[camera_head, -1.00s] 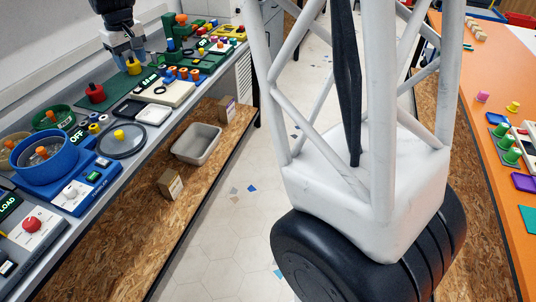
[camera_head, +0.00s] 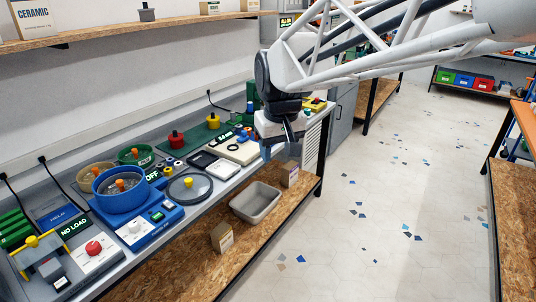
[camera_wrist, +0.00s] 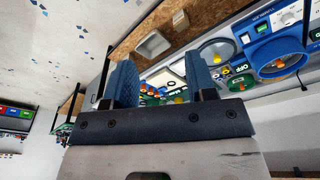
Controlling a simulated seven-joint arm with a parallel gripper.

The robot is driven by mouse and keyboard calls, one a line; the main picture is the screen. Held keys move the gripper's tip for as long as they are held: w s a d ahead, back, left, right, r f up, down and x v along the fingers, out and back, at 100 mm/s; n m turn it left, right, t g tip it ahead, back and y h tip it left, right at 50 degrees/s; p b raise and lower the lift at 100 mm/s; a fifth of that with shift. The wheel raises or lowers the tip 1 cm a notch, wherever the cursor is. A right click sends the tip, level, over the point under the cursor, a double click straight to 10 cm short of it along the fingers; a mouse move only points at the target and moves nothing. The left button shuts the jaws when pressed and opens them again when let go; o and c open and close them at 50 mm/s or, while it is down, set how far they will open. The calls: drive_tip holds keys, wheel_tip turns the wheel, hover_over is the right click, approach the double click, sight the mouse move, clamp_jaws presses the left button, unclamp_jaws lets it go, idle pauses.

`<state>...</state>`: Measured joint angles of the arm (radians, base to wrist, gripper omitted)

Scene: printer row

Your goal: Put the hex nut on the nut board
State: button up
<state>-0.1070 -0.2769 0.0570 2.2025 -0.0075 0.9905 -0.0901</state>
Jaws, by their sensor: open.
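My gripper (camera_head: 281,146) hangs over the front edge of the bench at the right, beside a cream board (camera_head: 239,152) that may be the nut board. In the wrist view my gripper (camera_wrist: 159,66) has its two blue fingers wide apart with nothing between them. Part of the bench shows beyond them, tilted. The cream board carries small parts and a dark display, partly behind the gripper. I cannot make out the hex nut for certain; it is too small or hidden behind my arm.
A blue bowl machine (camera_head: 122,192), a round dark plate (camera_head: 190,188), a white tray (camera_head: 223,169) and a green base with a red knob (camera_head: 177,140) crowd the bench. A grey bin (camera_head: 256,202) and a carton (camera_head: 222,237) stand on the lower shelf. The floor to the right is clear.

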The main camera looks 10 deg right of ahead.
drive_tip(key=s+d+f+m, duration=0.1)
drive_tip(key=s+d+f, duration=0.1)
drive_tip(key=s, duration=0.8)
drive_tip(key=s+d+f+m, duration=0.1)
drive_tip(key=s+d+f, duration=0.2)
drive_tip(key=s, duration=0.7)
drive_tip(key=shift+s+d+f+t, duration=0.25)
drive_tip(key=shift+d+f+t, duration=0.1)
drive_tip(key=shift+f, duration=0.7)
